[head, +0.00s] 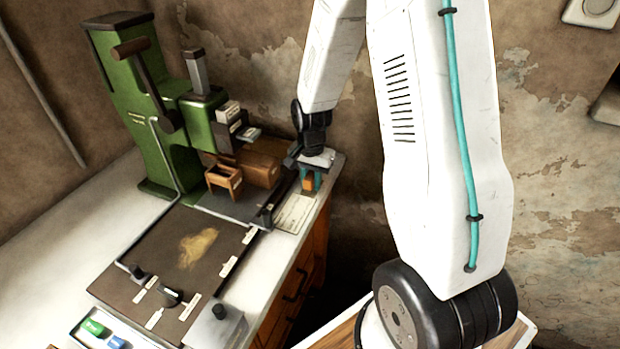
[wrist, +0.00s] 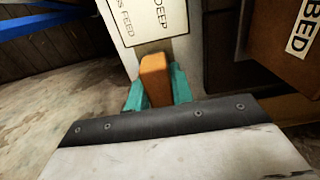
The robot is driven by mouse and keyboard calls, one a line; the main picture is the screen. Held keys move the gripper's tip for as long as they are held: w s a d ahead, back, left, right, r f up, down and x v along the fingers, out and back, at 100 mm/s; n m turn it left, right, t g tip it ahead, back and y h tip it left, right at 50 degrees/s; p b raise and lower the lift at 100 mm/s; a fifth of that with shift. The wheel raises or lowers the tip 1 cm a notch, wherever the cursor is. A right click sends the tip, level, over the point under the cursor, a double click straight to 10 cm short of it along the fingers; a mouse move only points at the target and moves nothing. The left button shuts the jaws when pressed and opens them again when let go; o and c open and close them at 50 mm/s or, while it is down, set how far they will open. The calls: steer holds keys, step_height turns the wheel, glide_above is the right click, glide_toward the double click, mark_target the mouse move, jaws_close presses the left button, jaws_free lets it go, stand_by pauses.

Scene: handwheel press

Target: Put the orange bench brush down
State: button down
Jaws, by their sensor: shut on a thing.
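The orange bench brush (wrist: 155,78) shows in the wrist view as an orange block between the teal fingers of my gripper (wrist: 157,88). In the head view my gripper (head: 311,179) is at the right edge of the bench, beside the press, with a small orange part of the brush (head: 308,185) between its fingers. My gripper is shut on the brush. Most of the brush is hidden, and I cannot tell whether it touches the bench.
The green handwheel press (head: 135,100) stands at the back left. A wooden box (head: 224,178) sits below its head. A dark board (head: 170,245) with a tan patch covers part of the white bench (head: 60,235). A printed card (head: 294,213) lies near the right edge. The bench's left side is clear.

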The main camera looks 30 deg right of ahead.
steer(key=shift+f, duration=0.1)
steer(key=c, duration=1.2)
jaws_free()
steer(key=shift+s+f, duration=0.1)
steer(key=shift+s, duration=0.1)
